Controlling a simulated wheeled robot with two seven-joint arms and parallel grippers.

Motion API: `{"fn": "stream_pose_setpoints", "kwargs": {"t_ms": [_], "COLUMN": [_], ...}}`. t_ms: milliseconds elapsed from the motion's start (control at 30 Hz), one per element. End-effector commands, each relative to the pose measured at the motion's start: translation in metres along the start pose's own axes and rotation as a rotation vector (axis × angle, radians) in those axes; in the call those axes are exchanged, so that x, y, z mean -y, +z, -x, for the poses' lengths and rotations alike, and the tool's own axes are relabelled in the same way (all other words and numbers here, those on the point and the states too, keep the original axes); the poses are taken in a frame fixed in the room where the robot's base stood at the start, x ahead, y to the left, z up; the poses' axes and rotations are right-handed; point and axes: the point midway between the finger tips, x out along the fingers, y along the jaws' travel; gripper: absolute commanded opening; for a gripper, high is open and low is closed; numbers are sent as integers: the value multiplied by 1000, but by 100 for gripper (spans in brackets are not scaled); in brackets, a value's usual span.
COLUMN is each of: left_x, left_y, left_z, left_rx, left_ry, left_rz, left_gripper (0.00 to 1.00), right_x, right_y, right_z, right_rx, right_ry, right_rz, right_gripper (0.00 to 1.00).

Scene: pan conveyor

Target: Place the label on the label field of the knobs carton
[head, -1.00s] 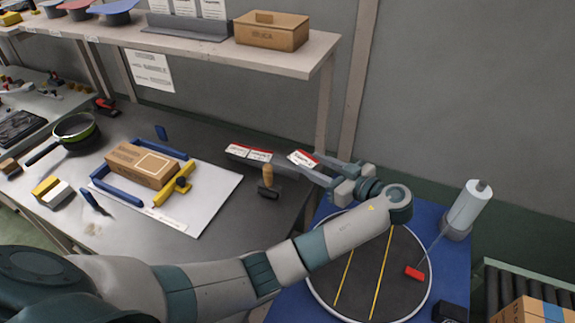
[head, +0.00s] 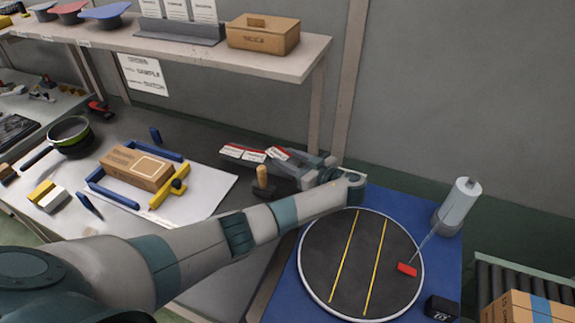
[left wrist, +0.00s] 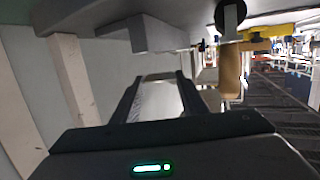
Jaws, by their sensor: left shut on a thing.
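The knobs carton (head: 137,167) is a brown box lying on a white sheet on the workbench, inside a blue frame with a yellow clamp. Its pale outlined label field (head: 153,166) faces up and is bare. My left gripper (head: 298,160) is shut on a white label with a red edge (head: 277,154), held above the bench's back right, well right of the carton. In the left wrist view the white label (left wrist: 158,102) shows between the two dark fingers (left wrist: 160,92). My right gripper is not in view.
More red-edged labels (head: 236,152) lie just left of the held one. A wooden-handled tool (head: 262,182) stands in front of my gripper. A shelf (head: 280,62) overhangs the bench's back. A round turntable (head: 345,285) is at right, a pan (head: 70,133) at left.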

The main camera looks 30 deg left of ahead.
Motion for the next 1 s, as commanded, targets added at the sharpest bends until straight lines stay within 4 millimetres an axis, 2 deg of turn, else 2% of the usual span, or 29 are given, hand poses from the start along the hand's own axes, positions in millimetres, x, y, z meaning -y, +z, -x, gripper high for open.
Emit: {"fn": "stream_pose_setpoints", "kwargs": {"t_ms": [433, 800, 1000], "left_x": [-1, 0, 0], "left_y": [3, 34, 37], "left_z": [-3, -9, -10], "left_rx": [0, 0, 0], "left_ry": [0, -1, 0], "left_rz": [0, -2, 0], "left_gripper": [19, 19, 19], "right_x": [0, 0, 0], "right_y": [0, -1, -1], "right_z": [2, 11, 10], "right_rx": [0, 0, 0], "right_ry": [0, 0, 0], "right_rz": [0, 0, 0], "right_gripper": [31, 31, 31]}}
